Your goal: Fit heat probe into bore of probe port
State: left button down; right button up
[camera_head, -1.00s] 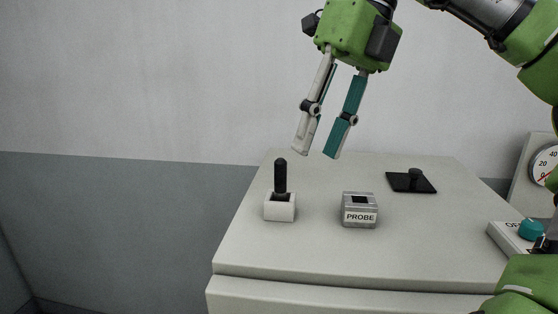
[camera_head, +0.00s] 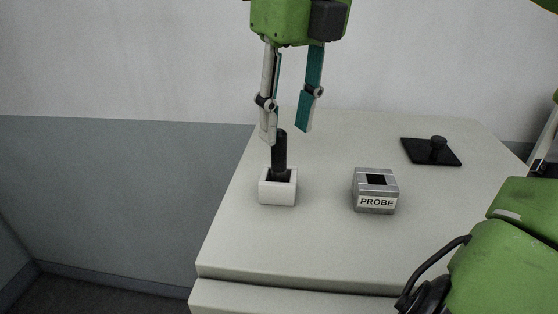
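The heat probe (camera_head: 279,153), a black rod, stands upright in a small white holder (camera_head: 277,193) on the left of the worktop. The probe port (camera_head: 376,203) is a grey block labelled PROBE with a dark square bore in its top, to the right of the holder. The bore looks empty. My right gripper (camera_head: 285,136) is open and points down above the holder. Its left finger shows right beside the probe's top, and its right finger is apart from it; whether the left finger touches the probe I cannot tell. My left gripper is not in view.
A black plate with a round knob (camera_head: 431,151) lies at the back right of the light worktop (camera_head: 300,245). The worktop between holder and port is clear. One of my own green arm links covers the lower right corner.

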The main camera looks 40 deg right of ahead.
aim_at(279, 148)
jog(key=shift+w+f, duration=0.2)
jog(key=shift+f, duration=0.25)
jog(key=f+p, duration=0.1)
jog(key=f, duration=0.1)
jog(key=w+f+p, duration=0.1)
jog(key=f, duration=0.1)
jog(key=shift+a, duration=0.15)
jog(key=shift+w+f, duration=0.1)
jog(key=shift+f, duration=0.25)
grip_shut()
